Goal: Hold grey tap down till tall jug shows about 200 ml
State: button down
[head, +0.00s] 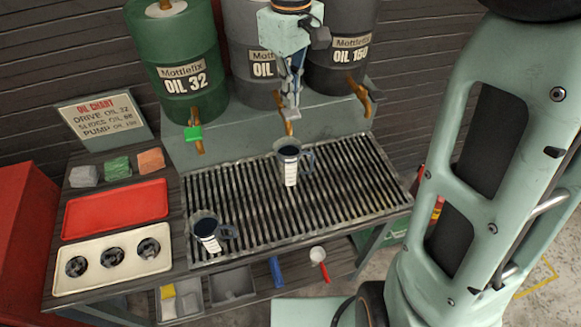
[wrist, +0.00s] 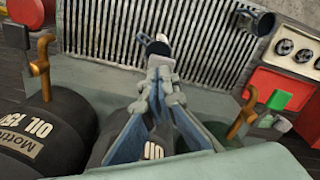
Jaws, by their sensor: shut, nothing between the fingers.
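The tall jug (head: 290,165), dark with a white scale strip, stands upright on the grate below the middle tap. Its inside looks dark; I cannot read a level. The middle tap (head: 289,128) has a brass spout below a grey handle (head: 290,113), on the grey middle drum (head: 246,50). My gripper (head: 290,102) is shut and empty, pointing down at the grey handle; I cannot tell whether it touches. In the wrist view my gripper (wrist: 160,82) covers the tap and part of the tall jug (wrist: 155,46).
A second jug (head: 206,232) stands at the grate's front left. A green-handled tap (head: 194,134) is on the left drum; another brass tap (head: 361,96) is on the right drum. A red tray (head: 116,208) and an oil chart (head: 100,115) are at left. The grate's right side is clear.

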aim_at(291, 112)
jog(key=shift+f, duration=0.2)
jog(key=shift+f+b, duration=1)
jog(key=shift+f, duration=0.4)
dwell(6.4)
